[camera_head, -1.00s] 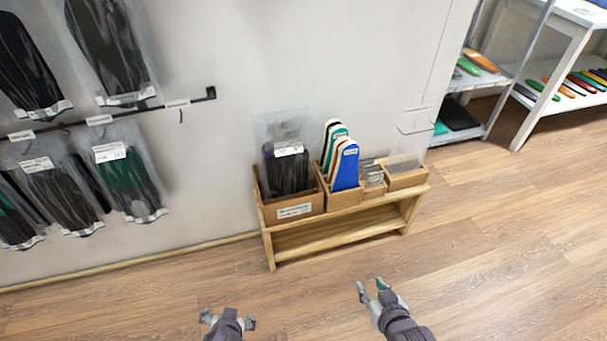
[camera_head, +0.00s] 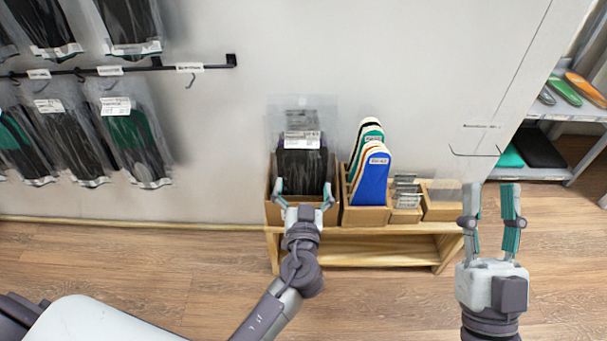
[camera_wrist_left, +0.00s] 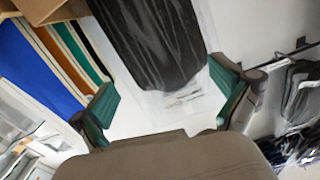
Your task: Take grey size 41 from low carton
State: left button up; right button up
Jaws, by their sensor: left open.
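A low carton (camera_head: 272,212) stands at the left end of a low wooden bench. It holds clear bags of dark insoles (camera_head: 302,170) with white labels; the size print is too small to read. My left gripper (camera_head: 306,188) is open in front of the carton, its fingers apart at the bagged insoles' height. In the left wrist view a dark bagged insole (camera_wrist_left: 155,45) shows beyond and between the open fingers (camera_wrist_left: 165,108), with no visible grip on it. My right gripper (camera_head: 492,190) is open and empty, raised to the right of the bench.
A carton of blue, green and white insoles (camera_head: 370,185) stands right of the low carton, with small boxes (camera_head: 407,195) beyond. Bagged insoles (camera_head: 130,140) hang from a wall rail at left. A shelf (camera_head: 560,112) stands at right. The wood floor (camera_head: 150,260) is mostly clear.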

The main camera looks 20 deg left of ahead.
aim_at(302, 165)
pick_arm(q)
jog(key=shift+x, duration=3.45)
jog(key=shift+a, duration=0.1)
jog(key=c, duration=1.2)
jog(key=shift+r, duration=0.15)
